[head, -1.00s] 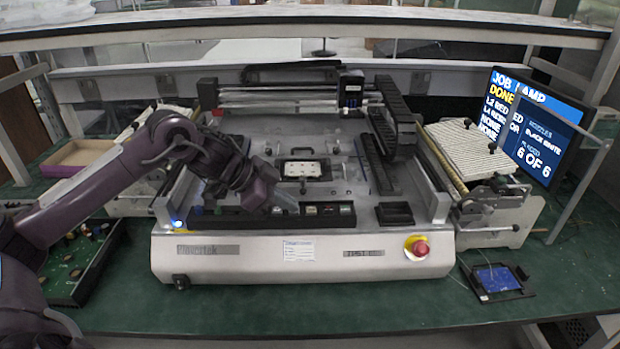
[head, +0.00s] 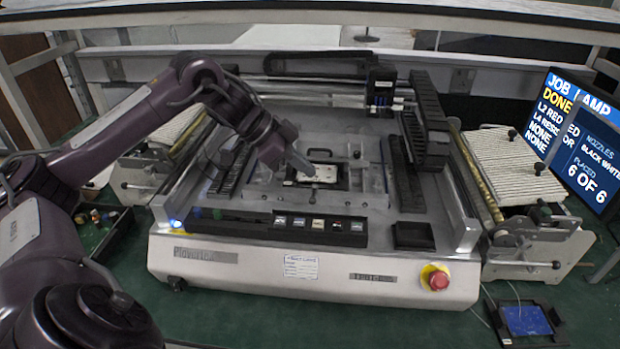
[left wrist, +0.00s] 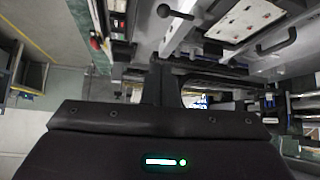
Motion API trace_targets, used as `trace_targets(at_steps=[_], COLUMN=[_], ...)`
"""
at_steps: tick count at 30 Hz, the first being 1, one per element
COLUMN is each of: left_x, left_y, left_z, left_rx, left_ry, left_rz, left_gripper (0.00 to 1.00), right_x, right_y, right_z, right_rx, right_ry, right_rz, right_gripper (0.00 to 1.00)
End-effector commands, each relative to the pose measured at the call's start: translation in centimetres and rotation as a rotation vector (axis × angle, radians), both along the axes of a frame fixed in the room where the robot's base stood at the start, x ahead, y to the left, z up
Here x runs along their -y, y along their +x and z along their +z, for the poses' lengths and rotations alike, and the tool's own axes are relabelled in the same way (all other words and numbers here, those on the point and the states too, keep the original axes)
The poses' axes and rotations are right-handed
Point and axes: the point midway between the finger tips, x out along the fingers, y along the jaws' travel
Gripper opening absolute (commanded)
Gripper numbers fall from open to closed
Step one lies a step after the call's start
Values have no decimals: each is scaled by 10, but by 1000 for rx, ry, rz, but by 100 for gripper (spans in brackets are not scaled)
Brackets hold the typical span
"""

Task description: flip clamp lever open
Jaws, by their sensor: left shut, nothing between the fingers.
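The clamp fixture (head: 342,184) sits in the middle of the machine bed and holds a white board (head: 322,174). A black arched handle (head: 318,152) stands at its back edge. In the left wrist view the white board (left wrist: 245,20) shows at the top right, with a dark ball-ended lever (left wrist: 176,13) to its left. I cannot tell how far the lever is turned. My left gripper (head: 300,164) is shut and empty, its tip at the left side of the fixture. Its dark fingers (left wrist: 164,82) also show in the left wrist view. Whether they touch the fixture is unclear. My right gripper is out of view.
A gantry head (head: 382,88) and black cable chain (head: 427,115) stand behind and right of the fixture. A red stop button (head: 436,279) is on the front panel.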

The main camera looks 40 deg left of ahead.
Motion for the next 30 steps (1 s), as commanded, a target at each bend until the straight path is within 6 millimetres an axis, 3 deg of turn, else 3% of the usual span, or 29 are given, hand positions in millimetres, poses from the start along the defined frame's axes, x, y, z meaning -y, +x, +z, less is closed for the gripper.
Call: trace_targets(at_steps=[8, 15, 21, 30], left_x=[27, 48, 30, 18], left_y=[23, 43, 28, 17], left_z=[-34, -65, -72, -75], left_rx=[-1, 0, -3, 0], left_ry=[-6, -5, 4, 0], left_rz=[-3, -2, 1, 0], left_gripper=[0, 0, 0, 0], right_x=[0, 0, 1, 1], right_y=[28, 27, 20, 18], right_z=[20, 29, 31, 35], right_rx=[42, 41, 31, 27], right_ry=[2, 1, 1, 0], right_rz=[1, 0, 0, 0], right_gripper=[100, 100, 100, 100])
